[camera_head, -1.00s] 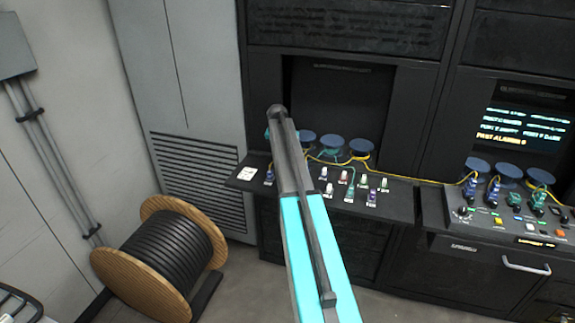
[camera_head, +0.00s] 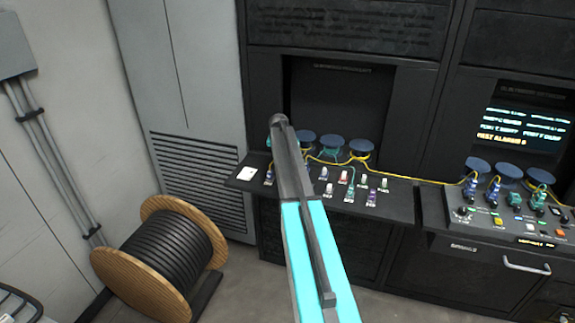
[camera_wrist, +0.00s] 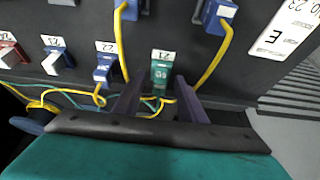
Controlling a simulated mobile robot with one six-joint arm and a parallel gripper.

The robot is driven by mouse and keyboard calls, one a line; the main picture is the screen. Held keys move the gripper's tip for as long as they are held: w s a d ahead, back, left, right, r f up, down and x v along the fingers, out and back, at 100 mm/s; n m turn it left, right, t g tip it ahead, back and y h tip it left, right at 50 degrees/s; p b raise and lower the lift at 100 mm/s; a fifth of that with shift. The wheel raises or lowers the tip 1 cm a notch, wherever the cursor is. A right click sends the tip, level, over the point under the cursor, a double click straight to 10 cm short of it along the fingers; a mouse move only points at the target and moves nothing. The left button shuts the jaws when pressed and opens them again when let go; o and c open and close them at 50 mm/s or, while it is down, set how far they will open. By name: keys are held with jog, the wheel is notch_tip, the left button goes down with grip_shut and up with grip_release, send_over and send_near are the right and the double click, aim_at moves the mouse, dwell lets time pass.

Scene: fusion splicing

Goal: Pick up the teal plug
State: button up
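The teal plug (camera_wrist: 158,75) sits in a port with a white label reading 21, shown upside down in the wrist view. A teal and a yellow cable pass near its lower end. My gripper (camera_wrist: 157,84) is open, with one dark finger on each side of the plug's line. The fingertips are close to the plug, but I cannot tell whether they reach around it. In the head view my arm covers part of the shelf (camera_head: 397,207), and I cannot make out this plug there.
A blue plug (camera_wrist: 101,72) stands to the left in the wrist view, with more plugs beyond it. Blue plugs (camera_wrist: 218,14) with yellow cables flank the far side. In the head view, a cable drum (camera_head: 165,250) stands on the floor and a control console (camera_head: 480,225) is at right.

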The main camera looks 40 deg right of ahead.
grip_shut()
jog(key=shift+r, duration=0.1)
jog(key=shift+r, duration=4.9)
